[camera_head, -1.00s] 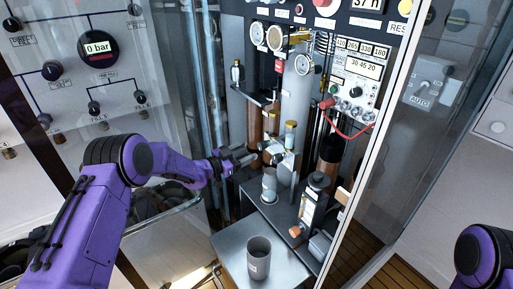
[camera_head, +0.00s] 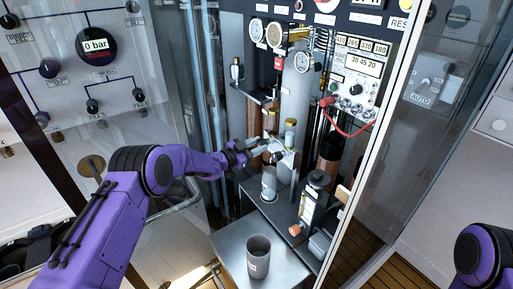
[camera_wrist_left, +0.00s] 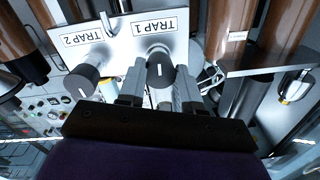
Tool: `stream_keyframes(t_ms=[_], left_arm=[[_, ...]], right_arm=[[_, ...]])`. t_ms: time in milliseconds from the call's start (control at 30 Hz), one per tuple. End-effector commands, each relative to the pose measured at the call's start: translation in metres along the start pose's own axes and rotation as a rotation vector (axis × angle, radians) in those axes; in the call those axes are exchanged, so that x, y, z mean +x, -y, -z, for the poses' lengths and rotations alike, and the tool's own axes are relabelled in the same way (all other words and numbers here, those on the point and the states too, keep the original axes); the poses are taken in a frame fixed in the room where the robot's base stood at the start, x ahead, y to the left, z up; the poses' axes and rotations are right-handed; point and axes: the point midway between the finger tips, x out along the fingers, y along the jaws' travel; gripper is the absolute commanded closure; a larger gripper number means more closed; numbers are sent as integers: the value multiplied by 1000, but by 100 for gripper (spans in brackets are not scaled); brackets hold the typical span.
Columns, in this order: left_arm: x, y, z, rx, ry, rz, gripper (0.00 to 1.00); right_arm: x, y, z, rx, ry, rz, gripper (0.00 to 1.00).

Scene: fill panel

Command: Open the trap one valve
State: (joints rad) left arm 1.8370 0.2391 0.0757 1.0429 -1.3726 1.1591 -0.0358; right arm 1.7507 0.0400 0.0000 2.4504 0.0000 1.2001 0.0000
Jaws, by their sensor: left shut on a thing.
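In the left wrist view a white plate (camera_wrist_left: 115,42) carries the labels TRAP 1 and TRAP 2, upside down. The trap one valve (camera_wrist_left: 160,70) is a dark round knob with a white line mark under the TRAP 1 side. My left gripper (camera_wrist_left: 158,88) has a finger on each side of this knob and is shut on it. The trap two valve (camera_wrist_left: 83,84), a similar dark knob, stands free beside it. In the head view my left gripper (camera_head: 264,148) reaches into the cabinet, and the knob is too small to make out there. My right gripper is out of view.
A grey cup (camera_head: 258,262) stands on the metal shelf (camera_head: 228,243) below. A metal cylinder (camera_head: 269,184) stands just under the gripper. Brown columns, gauges (camera_head: 275,37) and a red cable (camera_head: 350,134) crowd the cabinet. A glass pane edge (camera_head: 372,150) is on the right.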

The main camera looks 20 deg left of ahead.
Motion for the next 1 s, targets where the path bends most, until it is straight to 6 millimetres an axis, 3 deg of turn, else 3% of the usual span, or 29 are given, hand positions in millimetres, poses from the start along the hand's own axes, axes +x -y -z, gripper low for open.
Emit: stream_keyframes(t_ms=[33,133,467,500,533,867,1000], left_arm=[[0,-3,-7,54,-4,0,96],[0,-2,-6,149,-8,2,96],[0,0,-1,187,-10,4,96],[0,0,-1,187,-10,4,52],[0,0,-1,186,-10,4,42],[-2,0,-1,185,-10,3,40],[-22,1,-2,184,-8,4,40]], right_arm=[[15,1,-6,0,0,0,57],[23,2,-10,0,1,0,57],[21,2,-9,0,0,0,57],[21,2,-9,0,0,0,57],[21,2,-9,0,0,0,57],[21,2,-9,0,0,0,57],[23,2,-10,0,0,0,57]])
